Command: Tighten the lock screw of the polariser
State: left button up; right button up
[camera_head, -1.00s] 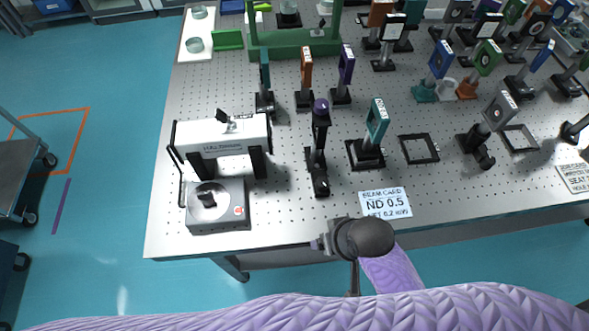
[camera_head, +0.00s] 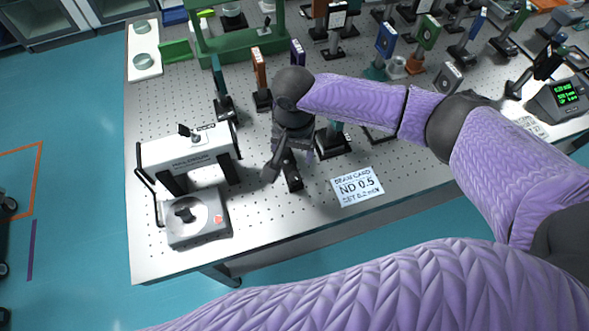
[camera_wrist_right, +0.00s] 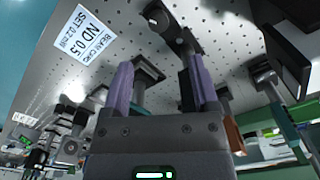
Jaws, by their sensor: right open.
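My right gripper (camera_head: 290,158) is over the dark post mount (camera_head: 292,178) in the front middle of the optical table, and its arm and wrist hide most of that mount. In the right wrist view the two purple fingers of the gripper (camera_wrist_right: 162,82) are apart. The black mount (camera_wrist_right: 178,32) with a round end lies beyond them, and a dark upright part shows near the finger on the right. I see nothing clamped between the fingers. I cannot tell for sure which mount is the polariser, and no lock screw can be made out. My left gripper is not in view.
A white card marked ND 0.5 (camera_head: 358,187) lies right of the mount. A white instrument (camera_head: 188,153) and a grey box with a dial (camera_head: 197,218) stand left. An orange mount (camera_head: 259,72) and several other mounts stand behind.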

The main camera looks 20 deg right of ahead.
aim_at(295, 176)
jog(key=shift+w+d+f, duration=0.1)
jog(key=shift+d+f, duration=0.2)
jog(key=shift+f, duration=0.05)
notch_tip(295, 176, down, 9)
jog(key=b, duration=0.3)
jog(key=shift+a+r+b, duration=0.1)
jog(key=shift+r+b, duration=0.1)
jog(key=shift+b, duration=0.15)
jog(key=shift+f, duration=0.25)
jog(key=c, duration=1)
jog(key=shift+r, duration=0.1)
grip_shut()
